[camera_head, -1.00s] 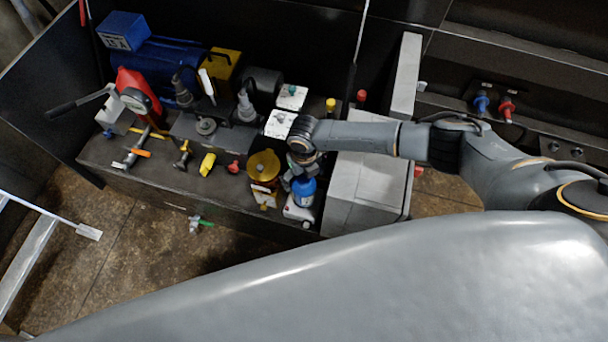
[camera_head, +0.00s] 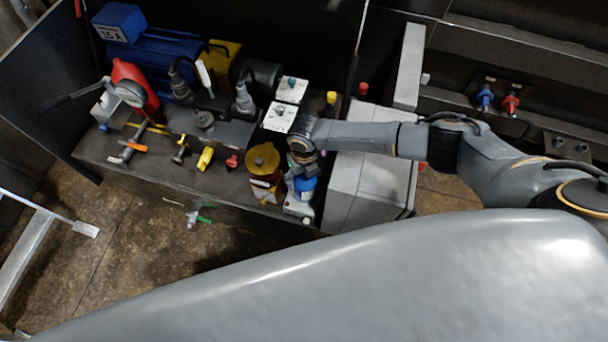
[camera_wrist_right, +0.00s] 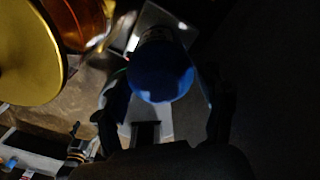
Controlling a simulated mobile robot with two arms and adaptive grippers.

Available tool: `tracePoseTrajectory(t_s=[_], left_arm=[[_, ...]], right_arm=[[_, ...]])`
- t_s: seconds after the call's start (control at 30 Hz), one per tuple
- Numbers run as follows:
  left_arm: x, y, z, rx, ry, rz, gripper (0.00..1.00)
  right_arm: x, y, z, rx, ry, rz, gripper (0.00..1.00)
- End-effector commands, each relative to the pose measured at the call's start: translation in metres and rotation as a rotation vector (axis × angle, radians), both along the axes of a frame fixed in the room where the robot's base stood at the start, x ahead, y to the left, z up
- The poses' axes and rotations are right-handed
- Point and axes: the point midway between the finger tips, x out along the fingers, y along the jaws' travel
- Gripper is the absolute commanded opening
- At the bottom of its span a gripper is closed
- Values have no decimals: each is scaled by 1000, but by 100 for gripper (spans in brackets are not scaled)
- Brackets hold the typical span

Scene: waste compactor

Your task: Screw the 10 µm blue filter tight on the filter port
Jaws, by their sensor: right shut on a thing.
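The blue filter (camera_head: 304,184) stands at the front right of the bench, above a pale base (camera_head: 298,207) that I take to be the filter port. My right gripper (camera_head: 303,170) comes down over it from above and is shut on it. In the right wrist view the blue filter (camera_wrist_right: 160,75) sits between the two fingers of my right gripper (camera_wrist_right: 165,95). The joint between filter and port is too small and dark to judge, so I cannot tell how tightly it sits. My left gripper is not in view.
A gold-topped amber canister (camera_head: 262,160) stands close to the left of the filter. A grey box (camera_head: 372,180) stands close on the right. Yellow valve (camera_head: 205,158), red fitting (camera_head: 232,161) and tools (camera_head: 130,148) lie further left. Floor in front is open.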

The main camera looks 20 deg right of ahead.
Motion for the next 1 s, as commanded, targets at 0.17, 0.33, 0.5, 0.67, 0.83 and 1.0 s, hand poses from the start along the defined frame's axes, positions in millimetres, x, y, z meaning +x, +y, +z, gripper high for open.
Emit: tracePoseTrajectory(t_s=[0.17,0.33,0.5,0.67,0.83,1.0], left_arm=[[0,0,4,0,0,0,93],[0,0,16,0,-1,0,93],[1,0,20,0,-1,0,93],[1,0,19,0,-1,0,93],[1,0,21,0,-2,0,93],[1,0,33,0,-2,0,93]], right_arm=[[0,1,1,2,0,-43,32],[-2,1,2,1,3,-284,32],[-1,1,0,1,2,-442,32],[-1,0,-1,1,1,-454,32],[-1,0,0,1,2,-472,32],[-2,1,2,0,5,-694,32]])
